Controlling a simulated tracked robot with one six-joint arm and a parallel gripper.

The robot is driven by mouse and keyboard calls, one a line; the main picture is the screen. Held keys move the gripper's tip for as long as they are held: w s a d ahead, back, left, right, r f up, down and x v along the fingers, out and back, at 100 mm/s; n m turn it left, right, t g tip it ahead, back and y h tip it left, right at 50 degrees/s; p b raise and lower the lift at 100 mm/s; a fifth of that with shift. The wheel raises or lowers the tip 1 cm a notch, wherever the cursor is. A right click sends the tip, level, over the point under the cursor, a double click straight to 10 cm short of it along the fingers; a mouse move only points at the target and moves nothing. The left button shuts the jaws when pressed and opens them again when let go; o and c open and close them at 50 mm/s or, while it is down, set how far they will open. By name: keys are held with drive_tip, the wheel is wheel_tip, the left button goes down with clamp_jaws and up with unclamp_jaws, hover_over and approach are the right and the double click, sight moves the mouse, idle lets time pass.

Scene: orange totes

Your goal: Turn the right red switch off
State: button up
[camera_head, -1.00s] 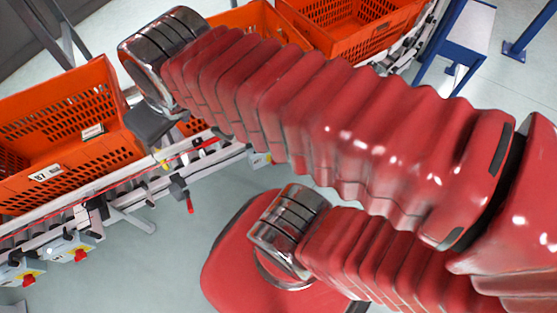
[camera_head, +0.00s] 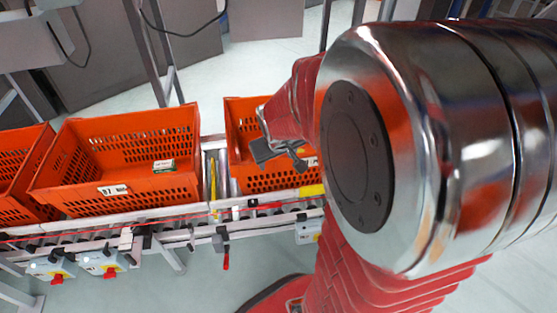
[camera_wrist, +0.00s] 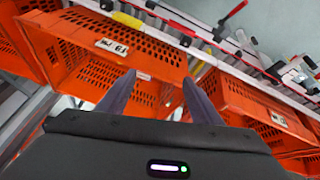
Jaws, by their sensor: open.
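Two grey switch boxes hang below the conveyor's front rail at the lower left of the head view. The left red switch (camera_head: 57,279) and the right red switch (camera_head: 110,272) are on their undersides. My gripper (camera_head: 292,157) is over the right orange tote, far to the right of and above both switches. In the wrist view its two dark fingers (camera_wrist: 159,86) are spread apart with nothing between them. The fingers point towards an orange tote's wall. I cannot pick out the two switches for certain in the wrist view.
Orange totes (camera_head: 126,189) stand on the conveyor (camera_head: 170,222); one holds a small box (camera_head: 164,165). A red-tipped lever (camera_head: 226,260) hangs below the rail, between the switches and my arm. Another grey box (camera_head: 308,232) is further right. Floor in front is clear.

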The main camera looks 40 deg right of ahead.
drive_tip(key=s+d+f+m+g, duration=0.1)
drive_tip(key=s+d+f, duration=0.1)
drive_tip(key=d+f, duration=0.7)
drive_tip(key=s+d+f, duration=0.1)
drive_tip(key=d+f, duration=0.5)
drive_tip(key=f, duration=0.6)
drive_tip(key=s+f, duration=0.4)
drive_tip(key=f, duration=0.3)
drive_tip(key=s+f+m, duration=0.1)
drive_tip(key=s+f, duration=0.3)
drive_tip(key=f, duration=0.4)
drive_tip(key=s+d+f+m, duration=0.1)
drive_tip(key=s+f, duration=0.3)
drive_tip(key=f, duration=0.3)
drive_tip(key=shift+s+f+t+y, duration=0.2)
drive_tip(key=shift+f+t+y, duration=0.1)
drive_tip(key=shift+f, duration=0.1)
drive_tip(key=shift+f, duration=0.1)
drive_tip(key=x, duration=1.3)
drive_tip(key=shift+f, duration=0.35)
drive_tip(key=shift+w, duration=0.1)
